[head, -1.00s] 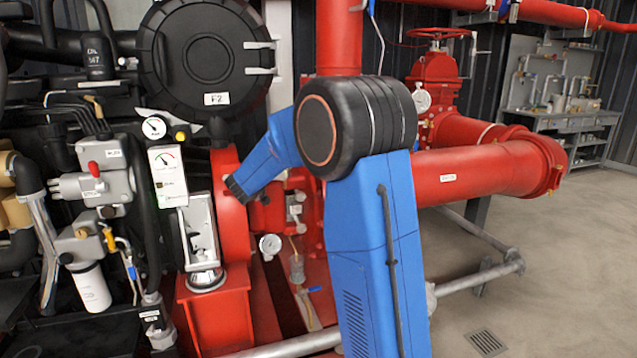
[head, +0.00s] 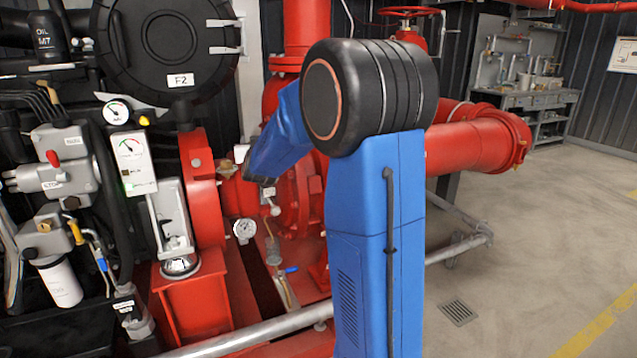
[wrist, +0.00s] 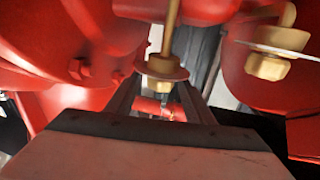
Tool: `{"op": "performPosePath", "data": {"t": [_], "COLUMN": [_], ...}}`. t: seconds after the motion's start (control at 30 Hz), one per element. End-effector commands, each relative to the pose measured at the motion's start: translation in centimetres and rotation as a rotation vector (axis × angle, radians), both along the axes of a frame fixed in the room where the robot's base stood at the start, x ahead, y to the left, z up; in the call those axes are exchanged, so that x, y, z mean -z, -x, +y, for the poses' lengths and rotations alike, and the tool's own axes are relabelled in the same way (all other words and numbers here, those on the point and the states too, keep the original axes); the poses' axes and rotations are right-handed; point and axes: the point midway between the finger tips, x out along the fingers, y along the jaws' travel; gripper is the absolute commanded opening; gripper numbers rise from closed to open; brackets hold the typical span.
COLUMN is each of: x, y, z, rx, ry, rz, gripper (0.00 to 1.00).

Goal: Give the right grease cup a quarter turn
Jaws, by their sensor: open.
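A brass grease cup (wrist: 162,68) with a round flange and a thin stem shows in the wrist view, in line with the gap between my fingers, apparently just beyond their tips. A second brass cup (wrist: 275,40) with a wider flange is at the right of that view. My gripper (wrist: 160,98) is open, one dark finger on each side of the gap, with nothing gripped. In the head view, one brass cup (head: 227,168) shows left of my arm; my gripper and the other cup are hidden behind my blue arm. I cannot tell for certain which wrist-view cup is the right one.
The red pump casing (wrist: 85,45) closely surrounds the cups. A pressure gauge (head: 244,231) and a small valve with a blue lever (head: 290,269) are below. A grey rail (head: 250,336) crosses in front. The floor (head: 540,260) at right is open.

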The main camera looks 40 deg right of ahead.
Motion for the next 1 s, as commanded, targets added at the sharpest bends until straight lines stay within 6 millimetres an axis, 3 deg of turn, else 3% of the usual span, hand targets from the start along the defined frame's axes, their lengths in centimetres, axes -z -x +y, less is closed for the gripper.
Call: {"op": "performPosePath", "data": {"t": [1.0], "x": [0.00], "y": [0.03], "z": [-0.16], "rx": [-0.310], "ry": [0.002], "rz": [0.001], "gripper": [0.48]}}
